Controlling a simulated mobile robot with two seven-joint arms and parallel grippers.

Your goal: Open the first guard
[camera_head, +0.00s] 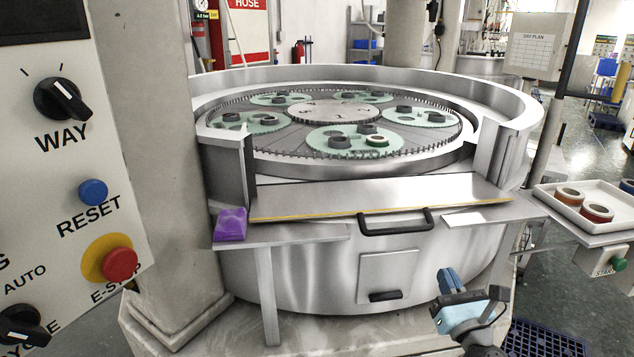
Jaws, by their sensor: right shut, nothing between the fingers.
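A lapping machine (460,262) with a round metal wall stands in the middle. A flat metal guard panel (380,196) with a yellow front edge lies almost level across the gap in the wall's front. A black bar handle (397,222) sits at its front edge. The lapping plate and green carriers show uncovered behind it. A smaller square door (388,272) with a black handle (390,296) is on the front below and looks closed. My right gripper (470,297) is shut and empty, right of the small door and below the bar handle, apart from both. My left gripper is not in view.
A control panel (65,170) with knobs, a reset button and a red e-stop fills the left. A purple item (230,224) rests on a metal ledge by the guard. A white tray (556,206) with rings stands at right. A post (556,110) stands behind it.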

